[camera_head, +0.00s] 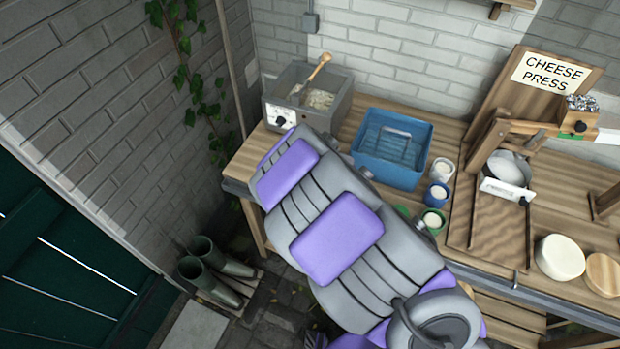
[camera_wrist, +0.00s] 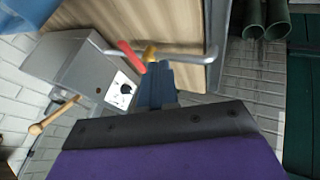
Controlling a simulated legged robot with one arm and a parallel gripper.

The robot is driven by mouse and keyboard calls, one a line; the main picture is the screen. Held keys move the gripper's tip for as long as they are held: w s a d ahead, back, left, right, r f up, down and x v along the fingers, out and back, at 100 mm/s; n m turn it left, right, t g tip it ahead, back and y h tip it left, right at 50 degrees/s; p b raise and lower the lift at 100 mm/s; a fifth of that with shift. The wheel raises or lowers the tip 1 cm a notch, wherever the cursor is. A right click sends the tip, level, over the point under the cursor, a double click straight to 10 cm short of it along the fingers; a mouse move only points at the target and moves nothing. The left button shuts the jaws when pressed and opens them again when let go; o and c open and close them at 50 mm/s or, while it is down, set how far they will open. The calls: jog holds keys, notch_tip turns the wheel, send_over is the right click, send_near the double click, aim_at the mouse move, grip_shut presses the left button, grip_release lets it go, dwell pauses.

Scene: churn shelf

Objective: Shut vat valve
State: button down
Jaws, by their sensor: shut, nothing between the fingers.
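The vat is a grey metal box with a dial (camera_head: 325,108) at the left end of the bench, with a wooden spoon in it. In the wrist view the vat (camera_wrist: 68,58) is at upper left. A grey pipe (camera_wrist: 185,57) comes from it, with a brass valve (camera_wrist: 150,53) and a red lever handle (camera_wrist: 131,56) slanting beside the pipe. My gripper (camera_wrist: 157,70) is shut and empty, its dark fingers close to the brass valve and red handle. I cannot tell whether they touch. In the head view, my arm hides the valve and gripper.
A blue tub (camera_head: 422,170) stands right of the vat, then small pots (camera_head: 437,193) and a wooden cheese press (camera_head: 535,110). A brick wall (camera_head: 100,100) and green door (camera_head: 60,270) bound the left.

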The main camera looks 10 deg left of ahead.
jog(key=v, duration=0.4)
jog(key=shift+s+a+r+p, duration=0.1)
jog(key=shift+p, duration=0.2)
jog(key=w+d+r+m+t+h, duration=0.1)
jog(key=d+r+m+h, duration=0.2)
jog(key=d+r, duration=0.35)
jog(key=d+r+m+h, duration=0.2)
jog(key=d+r+m, duration=0.1)
jog(key=d, duration=0.7)
jog(key=s+d+r+m+g+h+b, duration=0.1)
jog(key=s+d+r+m, duration=0.1)
jog(key=s+d, duration=0.25)
jog(key=s+d+r+m+g+h, duration=0.1)
jog(key=s+d+r+m+h, duration=0.15)
jog(key=s+d, duration=0.2)
jog(key=s+a+r+m+g+y, duration=0.1)
jog(key=s+m+g+y, duration=0.1)
jog(key=s, duration=1.1)
jog(key=s+a+r+m+g+y+b, duration=0.1)
jog(key=s+g, duration=0.4)
jog(key=s, duration=0.7)
jog(key=shift+s+a+r+m+y, duration=0.25)
jog(key=shift+s+r+m+y, duration=0.15)
jog(key=shift+r+m+y, duration=0.4)
